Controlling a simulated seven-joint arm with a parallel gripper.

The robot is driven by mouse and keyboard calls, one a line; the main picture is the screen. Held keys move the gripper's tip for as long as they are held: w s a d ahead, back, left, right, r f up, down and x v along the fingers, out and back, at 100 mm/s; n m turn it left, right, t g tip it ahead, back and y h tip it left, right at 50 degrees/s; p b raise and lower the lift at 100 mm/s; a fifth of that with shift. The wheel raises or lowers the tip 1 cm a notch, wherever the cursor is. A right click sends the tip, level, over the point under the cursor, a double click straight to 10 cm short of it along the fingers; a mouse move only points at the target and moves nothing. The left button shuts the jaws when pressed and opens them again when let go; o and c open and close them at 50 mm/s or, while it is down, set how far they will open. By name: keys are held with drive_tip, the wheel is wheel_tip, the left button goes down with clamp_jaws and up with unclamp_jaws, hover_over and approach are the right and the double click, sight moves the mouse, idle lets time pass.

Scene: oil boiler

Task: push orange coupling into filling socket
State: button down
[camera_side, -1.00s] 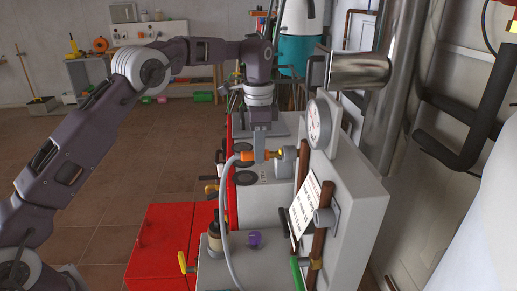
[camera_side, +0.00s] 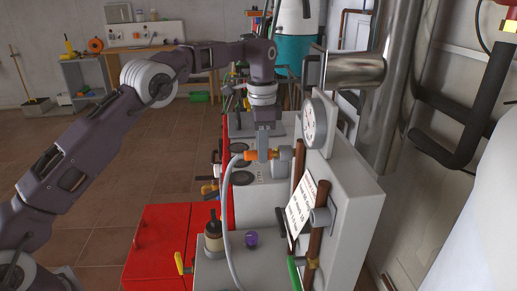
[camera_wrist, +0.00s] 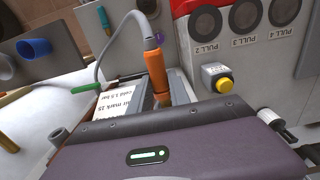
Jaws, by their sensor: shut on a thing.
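The orange coupling (camera_side: 250,155) sits on the end of a grey hose (camera_side: 228,200) and lies level in the side view. My gripper (camera_side: 263,150) is shut on it from above. In the wrist view the orange coupling (camera_wrist: 156,70) shows between my fingers with the hose (camera_wrist: 140,28) leading off upward.
A pressure gauge (camera_side: 313,124) and brown pipe (camera_side: 302,208) stand close right of my gripper.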

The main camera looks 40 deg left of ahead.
drive_tip(key=shift+w+d+r, duration=0.1)
drive_tip(key=shift+w+d, duration=0.35)
drive_tip(key=shift+w, duration=0.3)
drive_tip(key=c, duration=1.1)
unclamp_jaws()
drive_tip(key=shift+c, duration=0.2)
drive_tip(key=shift+s, duration=0.1)
